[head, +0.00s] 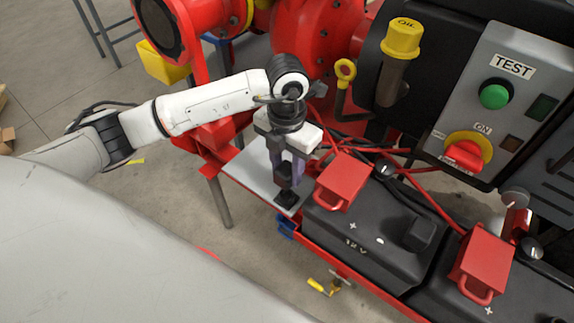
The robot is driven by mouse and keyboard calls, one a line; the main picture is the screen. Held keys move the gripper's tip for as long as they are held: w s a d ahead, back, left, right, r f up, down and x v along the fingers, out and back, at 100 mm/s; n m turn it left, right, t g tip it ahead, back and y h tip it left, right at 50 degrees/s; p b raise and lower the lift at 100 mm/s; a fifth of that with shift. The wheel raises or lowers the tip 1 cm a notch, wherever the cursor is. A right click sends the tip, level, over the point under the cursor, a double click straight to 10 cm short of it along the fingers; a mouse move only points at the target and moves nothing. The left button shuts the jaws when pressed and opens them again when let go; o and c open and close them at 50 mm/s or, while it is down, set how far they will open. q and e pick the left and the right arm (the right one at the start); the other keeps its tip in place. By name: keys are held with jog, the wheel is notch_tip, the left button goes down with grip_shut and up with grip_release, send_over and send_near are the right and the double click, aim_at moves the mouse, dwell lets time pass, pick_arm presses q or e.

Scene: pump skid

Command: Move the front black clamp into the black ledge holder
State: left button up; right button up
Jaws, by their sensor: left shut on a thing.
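My left gripper (286,172) points down over the grey ledge (247,168) beside the batteries, its fingers shut on a dark object that appears to be the black clamp (284,180). The fingers hide much of the clamp. Directly below it, at the ledge's right end, is a small black block (287,199) that looks like the black ledge holder. I cannot tell whether the clamp is seated in it or just above it. My right gripper is not in view.
Black batteries with red terminal covers (344,180) (483,262) stand right of the ledge. Red cables (408,170) run behind them. A grey TEST panel (497,100), a yellow oil cap (402,38) and a yellow-ringed dipstick (345,70) are close behind. Floor at left is open.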

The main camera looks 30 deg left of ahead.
pick_arm(q)
notch_tip(320, 180, down, 3)
jog(key=shift+r+b, duration=0.15)
jog(key=shift+b, duration=0.55)
jog(key=shift+r, duration=0.2)
jog(key=shift+w, duration=0.1)
jog(key=shift+f+b, duration=1.4)
jog(key=shift+f, duration=0.35)
dwell(0.4)
jog(key=o, duration=1.4)
jog(key=shift+c, duration=0.2)
